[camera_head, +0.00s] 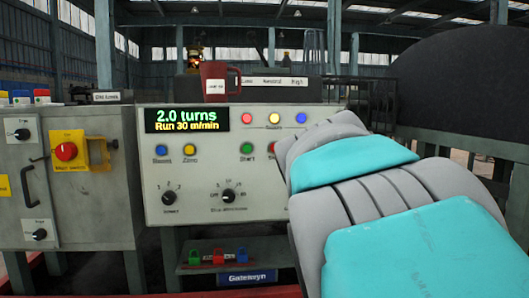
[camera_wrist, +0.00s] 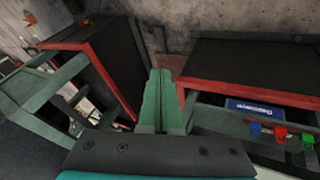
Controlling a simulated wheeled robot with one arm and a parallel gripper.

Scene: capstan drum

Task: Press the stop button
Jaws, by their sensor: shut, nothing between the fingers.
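The grey control panel (camera_head: 215,185) faces me in the head view, with a lit display (camera_head: 187,120) reading 2.0 turns and Run 30 m/min. A green button (camera_head: 247,148) is labelled Start.
A separate red mushroom button (camera_head: 66,151) on a yellow plate sits on the left cabinet. A red mug (camera_head: 214,82) stands above the panel. Colored padlocks (camera_head: 218,256) hang below the panel. A dark drum (camera_head: 460,85) is at right. A red-edged bench (camera_wrist: 250,85) shows in the wrist view.

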